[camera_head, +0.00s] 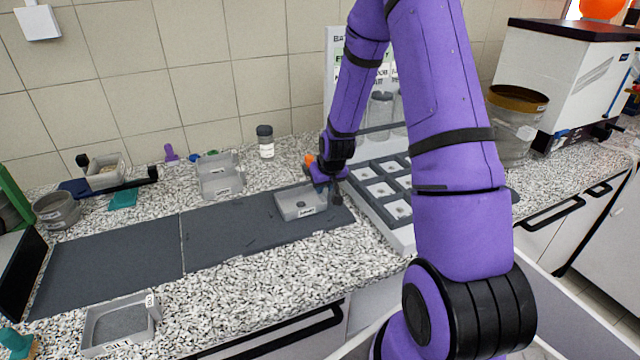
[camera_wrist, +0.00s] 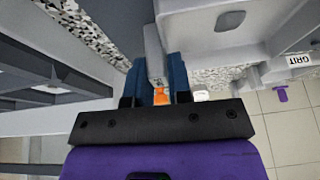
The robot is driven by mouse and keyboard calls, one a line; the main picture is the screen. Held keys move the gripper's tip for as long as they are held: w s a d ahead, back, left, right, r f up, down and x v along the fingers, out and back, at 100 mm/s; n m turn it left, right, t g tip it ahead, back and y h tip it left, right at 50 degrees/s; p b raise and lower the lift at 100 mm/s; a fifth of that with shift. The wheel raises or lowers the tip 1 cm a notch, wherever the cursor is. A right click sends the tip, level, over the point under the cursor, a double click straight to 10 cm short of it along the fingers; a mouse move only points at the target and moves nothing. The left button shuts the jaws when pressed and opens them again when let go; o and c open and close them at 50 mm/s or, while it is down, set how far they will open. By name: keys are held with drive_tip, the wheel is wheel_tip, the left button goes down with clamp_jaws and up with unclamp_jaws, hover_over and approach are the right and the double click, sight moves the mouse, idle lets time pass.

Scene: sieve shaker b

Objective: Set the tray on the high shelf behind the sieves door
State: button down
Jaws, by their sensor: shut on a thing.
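A small grey tray (camera_head: 300,203) with a front label is over the right part of the dark mat. I cannot tell whether it touches the mat. It also shows in the wrist view (camera_wrist: 262,32), with a dark patch or lump inside. My gripper (camera_head: 324,182) is at the tray's right end. In the wrist view, its blue fingers (camera_wrist: 162,72) are shut on the tray's pale grey tab. No sieves door or high shelf can be made out in these views.
A sloped rack (camera_head: 370,215) of small sample compartments stands right beside the tray. Other grey trays (camera_head: 220,180) sit behind the mat (camera_head: 120,258), and one tray (camera_head: 118,325) lies in front. A lidded jar (camera_head: 265,142) stands at the wall. A large brown-rimmed container (camera_head: 515,125) is at right.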

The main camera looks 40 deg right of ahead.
drive_tip(key=c, duration=1)
unclamp_jaws()
drive_tip(key=shift+c, duration=0.2)
